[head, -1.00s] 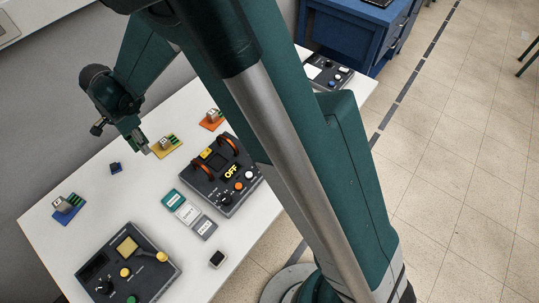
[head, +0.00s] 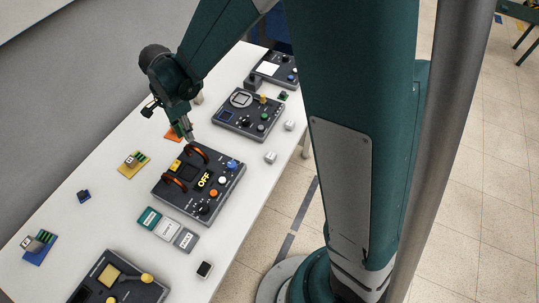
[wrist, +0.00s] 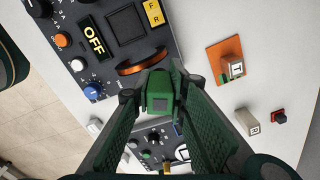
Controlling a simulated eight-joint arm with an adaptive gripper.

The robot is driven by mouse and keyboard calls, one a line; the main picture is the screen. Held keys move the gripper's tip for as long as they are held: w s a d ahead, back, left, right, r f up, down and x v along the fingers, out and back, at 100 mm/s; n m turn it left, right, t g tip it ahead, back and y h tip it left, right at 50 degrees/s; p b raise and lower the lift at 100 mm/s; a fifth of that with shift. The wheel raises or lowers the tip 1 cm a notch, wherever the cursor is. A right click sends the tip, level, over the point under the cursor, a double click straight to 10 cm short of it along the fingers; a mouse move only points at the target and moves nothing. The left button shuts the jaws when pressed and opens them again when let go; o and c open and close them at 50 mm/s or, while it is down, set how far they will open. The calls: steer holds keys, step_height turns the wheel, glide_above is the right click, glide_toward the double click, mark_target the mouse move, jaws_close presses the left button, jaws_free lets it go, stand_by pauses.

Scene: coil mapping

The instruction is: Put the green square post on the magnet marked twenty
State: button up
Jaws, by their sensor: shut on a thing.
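My gripper (head: 189,136) is shut on a green square post (wrist: 160,82), which shows between the fingertips in the wrist view. It is above the table, by the back edge of the panel with the OFF display. An orange plate (wrist: 218,55) carries a pale block (wrist: 233,68) with a dark mark and green pieces; the mark is not readable. The gripper partly hides this plate in the head view (head: 172,134). A yellow plate (head: 130,170) and a blue plate (head: 38,255) each carry a marked grey block and green pieces. I cannot read which is twenty.
The dark panel (head: 211,200) has two raised orange handles (head: 174,184) close to my gripper. More panels stand at the table's front and far end.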

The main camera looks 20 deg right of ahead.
steer(key=s+d+m, duration=0.1)
steer(key=s+d, duration=0.1)
steer(key=d, duration=0.6)
steer(key=s+d+m, duration=0.1)
steer(key=s+d, duration=0.1)
steer(key=d, duration=0.6)
steer(key=m, duration=0.2)
glide_above(271, 155)
steer(key=shift+s+r, duration=0.1)
steer(key=shift+r, duration=0.05)
steer(key=shift+f+b, duration=0.35)
steer(key=shift+f, duration=2.6)
steer(key=shift+f+b, duration=0.4)
steer(key=shift+f, duration=1.65)
steer(key=shift+f, duration=0.2)
steer(key=o, duration=0.9)
